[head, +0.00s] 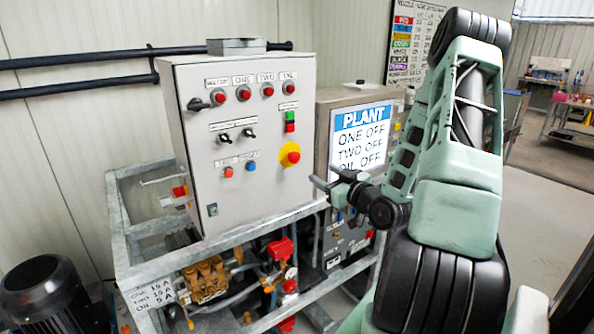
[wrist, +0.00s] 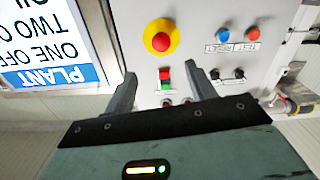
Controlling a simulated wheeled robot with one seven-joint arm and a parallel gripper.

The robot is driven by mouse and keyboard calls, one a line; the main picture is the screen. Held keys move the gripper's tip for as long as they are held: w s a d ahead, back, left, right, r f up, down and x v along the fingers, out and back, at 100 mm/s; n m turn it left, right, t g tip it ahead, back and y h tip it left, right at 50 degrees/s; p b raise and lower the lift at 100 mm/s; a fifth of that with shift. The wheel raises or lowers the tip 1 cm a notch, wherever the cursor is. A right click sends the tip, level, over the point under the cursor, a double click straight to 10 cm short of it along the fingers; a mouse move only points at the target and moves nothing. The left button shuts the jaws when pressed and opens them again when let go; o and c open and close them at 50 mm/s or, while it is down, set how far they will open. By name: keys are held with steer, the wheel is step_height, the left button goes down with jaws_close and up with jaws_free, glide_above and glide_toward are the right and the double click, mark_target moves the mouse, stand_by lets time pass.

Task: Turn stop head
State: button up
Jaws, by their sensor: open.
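The stop head is a red mushroom button (head: 290,154) on a yellow round base, low on the right side of the grey control panel's front (head: 230,185). In the wrist view, which is upside down, the stop head (wrist: 160,38) shows near the top centre, unobstructed. My gripper (head: 327,180) is open and empty, in front of the panel and to the lower right of the stop head. In the wrist view its two fingers (wrist: 160,75) stand apart, pointing toward the panel. They appear clear of the stop head. How far the tips are from the panel is hard to tell.
Green and red push buttons (head: 290,121) sit above the stop head. Two black switches (head: 237,135) and orange and blue buttons (head: 238,170) are to its left. A PLANT screen (head: 360,135) stands right of the panel. A metal frame with pump parts (head: 205,280) is below.

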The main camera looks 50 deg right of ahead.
mark_target(296, 159)
steer(key=shift+w+d+f+b, duration=0.15)
steer(key=shift+w+b, duration=0.7)
steer(key=shift+b, duration=2.05)
steer(key=shift+w+b, duration=0.1)
steer(key=shift+b, duration=0.3)
steer(key=p+x, duration=0.1)
steer(key=x, duration=0.2)
steer(key=p+x, duration=0.2)
steer(key=x, duration=0.2)
steer(key=p+x, duration=0.1)
steer(key=x, duration=0.2)
steer(key=shift+w+r, duration=0.2)
steer(key=shift+r, duration=0.1)
steer(key=shift+w+d+f+p, duration=0.15)
steer(key=shift+w+p, duration=0.2)
steer(key=shift+w, duration=0.25)
